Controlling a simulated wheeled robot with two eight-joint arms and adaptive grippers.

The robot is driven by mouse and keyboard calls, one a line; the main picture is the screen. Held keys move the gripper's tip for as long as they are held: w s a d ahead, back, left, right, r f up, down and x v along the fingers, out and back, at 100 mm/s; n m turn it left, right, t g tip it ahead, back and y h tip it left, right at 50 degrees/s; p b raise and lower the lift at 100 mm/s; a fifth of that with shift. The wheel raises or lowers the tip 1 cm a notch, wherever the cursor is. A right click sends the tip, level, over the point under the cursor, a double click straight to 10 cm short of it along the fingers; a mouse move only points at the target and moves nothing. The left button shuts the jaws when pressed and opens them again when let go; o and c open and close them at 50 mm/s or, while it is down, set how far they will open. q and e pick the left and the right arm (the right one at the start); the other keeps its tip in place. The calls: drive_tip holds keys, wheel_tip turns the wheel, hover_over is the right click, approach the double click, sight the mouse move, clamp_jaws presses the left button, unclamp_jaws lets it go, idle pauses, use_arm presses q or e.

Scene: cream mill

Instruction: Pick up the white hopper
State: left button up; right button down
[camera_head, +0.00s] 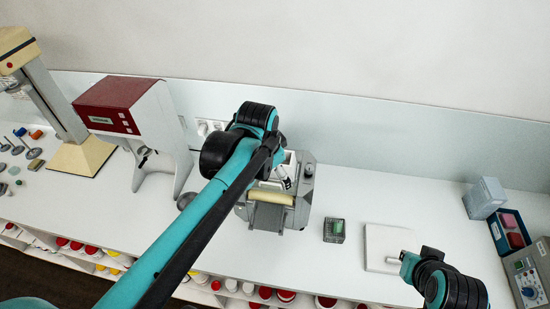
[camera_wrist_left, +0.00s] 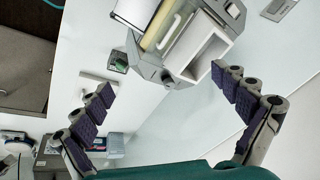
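The white hopper (camera_wrist_left: 205,50) is an open rectangular box on top of the grey mill (camera_wrist_left: 150,65), which has cream rollers. In the head view, a little of the hopper (camera_head: 291,158) shows behind my left arm, on the mill (camera_head: 300,205). My left gripper (camera_wrist_left: 163,84) is open and empty in the left wrist view. Its two fingers are spread wide and the hopper lies beyond the right fingertip, apparently untouched. In the head view my left wrist hides most of this gripper. My right arm is at the lower right; its gripper's opening is unclear.
A red-and-white machine (camera_head: 125,105) and a beige stand (camera_head: 82,155) are on the left. A small green-topped block (camera_head: 334,230) and a white plate (camera_head: 385,245) lie right of the mill. Bins (camera_head: 510,232) and a control box (camera_head: 530,275) are far right. A wall runs behind the bench.

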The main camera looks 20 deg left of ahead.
use_arm(q)
drive_tip(key=w+a+f+m+g, duration=0.2)
drive_tip(key=w+f+m, duration=0.15)
drive_tip(key=w, duration=0.35)
drive_tip(key=w+a+f+m+g, duration=0.2)
drive_tip(key=w+a+f+m, duration=0.1)
drive_tip(key=w+m, duration=0.3)
drive_tip(key=shift+n, duration=0.35)
drive_tip(key=f, duration=0.5)
drive_tip(key=f+p, duration=0.1)
drive_tip(key=f, duration=0.1)
drive_tip(key=shift+w+d+f, duration=0.1)
drive_tip(key=shift+w+f, duration=0.2)
drive_tip(key=shift+f, duration=0.05)
drive_tip(key=c, duration=1.4)
